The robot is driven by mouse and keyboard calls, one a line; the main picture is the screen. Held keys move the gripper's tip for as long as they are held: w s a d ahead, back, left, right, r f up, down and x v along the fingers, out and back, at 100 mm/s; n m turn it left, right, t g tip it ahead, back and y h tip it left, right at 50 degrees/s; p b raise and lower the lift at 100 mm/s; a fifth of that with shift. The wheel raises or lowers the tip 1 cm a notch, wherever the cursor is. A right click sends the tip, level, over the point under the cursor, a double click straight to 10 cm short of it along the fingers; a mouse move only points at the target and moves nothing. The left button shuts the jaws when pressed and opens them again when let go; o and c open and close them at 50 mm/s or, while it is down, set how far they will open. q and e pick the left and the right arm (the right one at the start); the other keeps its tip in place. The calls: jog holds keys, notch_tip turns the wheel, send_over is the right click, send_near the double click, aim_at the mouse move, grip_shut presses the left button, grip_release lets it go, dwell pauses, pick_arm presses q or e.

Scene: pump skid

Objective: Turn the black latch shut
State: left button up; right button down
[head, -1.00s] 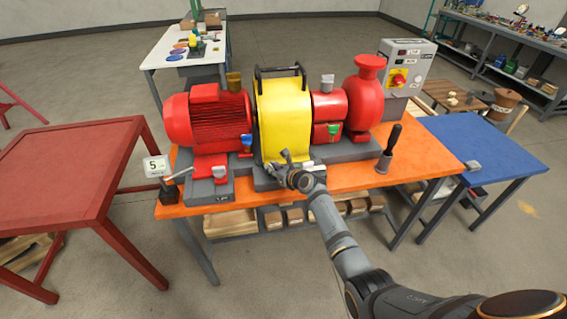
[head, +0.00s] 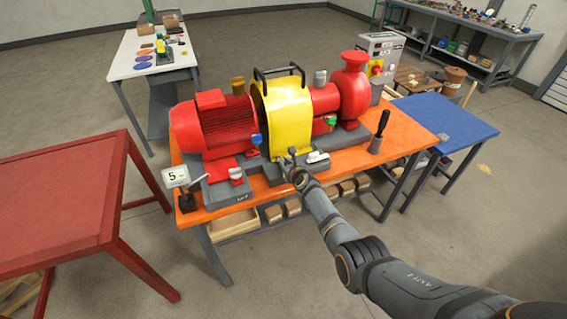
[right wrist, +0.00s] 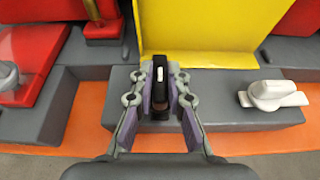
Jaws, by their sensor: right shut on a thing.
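The black latch (right wrist: 158,76) has a white mark on top and sits at the grey base in front of the yellow guard (head: 285,115). My right gripper (right wrist: 160,92) is shut on the latch, one finger on each side. In the head view my right gripper (head: 288,160) reaches the base's front edge and hides most of the latch. The latch points away from me in the wrist view, toward the yellow guard (right wrist: 200,30). My left gripper is in neither current view.
A white latch (right wrist: 272,95) sits to the right on the same grey base. The red motor (head: 212,125) and red pump (head: 352,90) flank the guard on the orange table (head: 400,135). A black-handled lever (head: 380,130) stands at right. A red table (head: 60,200) is at left.

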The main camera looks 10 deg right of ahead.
jog(key=c, duration=1.3)
grip_release()
pick_arm(q)
jog(key=shift+a, duration=0.2)
jog(key=shift+s+a, duration=0.1)
pick_arm(e)
jog(key=v, duration=1.2)
jog(key=shift+f, duration=0.1)
